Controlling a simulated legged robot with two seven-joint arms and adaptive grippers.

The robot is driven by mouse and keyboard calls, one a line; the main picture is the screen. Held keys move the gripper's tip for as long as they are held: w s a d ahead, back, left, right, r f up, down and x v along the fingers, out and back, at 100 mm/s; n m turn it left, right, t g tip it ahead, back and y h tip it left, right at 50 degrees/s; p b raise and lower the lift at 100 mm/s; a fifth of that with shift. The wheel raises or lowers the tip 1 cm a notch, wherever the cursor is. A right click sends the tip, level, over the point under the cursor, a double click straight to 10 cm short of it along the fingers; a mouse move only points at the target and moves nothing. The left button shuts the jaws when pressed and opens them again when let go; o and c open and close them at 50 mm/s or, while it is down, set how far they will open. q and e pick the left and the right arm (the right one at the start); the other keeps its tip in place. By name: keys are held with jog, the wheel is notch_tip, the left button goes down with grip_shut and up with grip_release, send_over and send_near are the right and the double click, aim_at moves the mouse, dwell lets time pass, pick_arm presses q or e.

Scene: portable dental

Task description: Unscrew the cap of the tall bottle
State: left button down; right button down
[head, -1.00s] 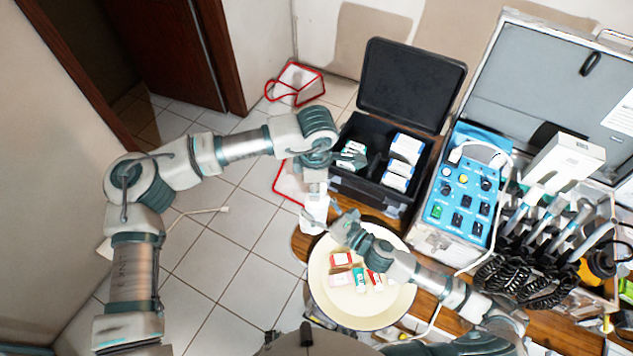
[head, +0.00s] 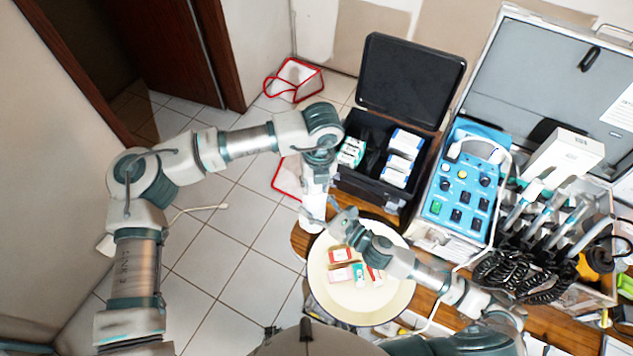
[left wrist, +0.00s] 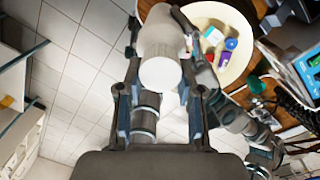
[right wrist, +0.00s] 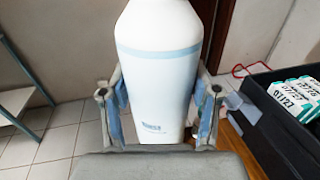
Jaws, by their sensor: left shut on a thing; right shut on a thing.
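The tall white bottle (head: 312,190) is upright between my two arms, left of the round plate in the head view. In the right wrist view the bottle (right wrist: 157,75) has a pale blue band and small blue print, and its top is out of frame. My right gripper (right wrist: 158,105) is shut on its body, one finger on each side. In the left wrist view the bottle's rounded white end (left wrist: 160,72) lies between the fingers of my left gripper (left wrist: 160,88), which is shut on it. I cannot make out the seam between cap and neck.
A cream plate (head: 322,290) with small boxes sits at the table's front left. An open black case (head: 378,195) with white packs stands behind it. A blue control unit (head: 435,190) and dental handpieces (head: 550,205) fill the right. Tiled floor is clear at left.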

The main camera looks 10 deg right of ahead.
dwell(0.4)
pick_arm(q)
jog(key=shift+r, duration=0.1)
jog(key=shift+s+r, duration=0.1)
jog(key=shift+r, duration=0.9)
